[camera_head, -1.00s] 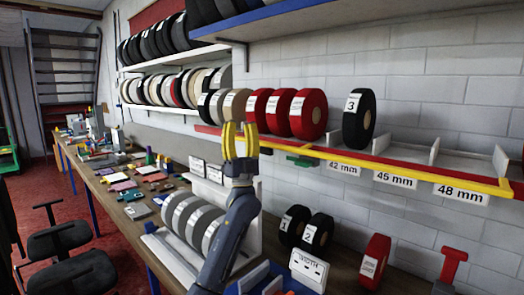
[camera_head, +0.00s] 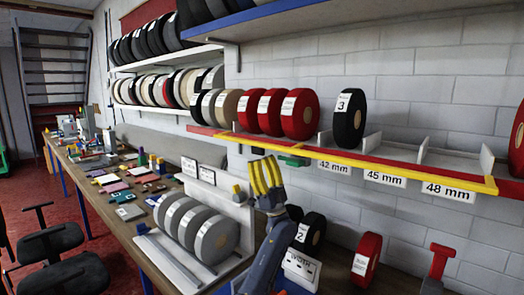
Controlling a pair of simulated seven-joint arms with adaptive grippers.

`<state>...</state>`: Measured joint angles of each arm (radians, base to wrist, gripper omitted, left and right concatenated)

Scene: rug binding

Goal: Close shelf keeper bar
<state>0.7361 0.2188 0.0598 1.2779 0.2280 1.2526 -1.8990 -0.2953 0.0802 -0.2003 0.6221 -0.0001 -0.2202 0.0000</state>
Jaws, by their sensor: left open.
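The keeper bar (camera_head: 400,168) is a long yellow strip along the front edge of the red wall shelf (camera_head: 197,130). It runs from below the tan roll to the shelf's right end. A small green piece (camera_head: 292,160) shows under the shelf, left of the 42 mm label. My left gripper (camera_head: 264,172), with yellow fingers, is open and empty. It points up in front of the shelf, just below the bar in the picture and left of the green piece; contact cannot be told. My right gripper is not in view.
Red rolls (camera_head: 300,115) and a black roll marked 3 (camera_head: 349,117) stand on the shelf; the 45 and 48 mm bays look empty. Grey rolls (camera_head: 214,241) sit in a white rack beside my left arm. A red roll (camera_head: 366,258) stands below the shelf.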

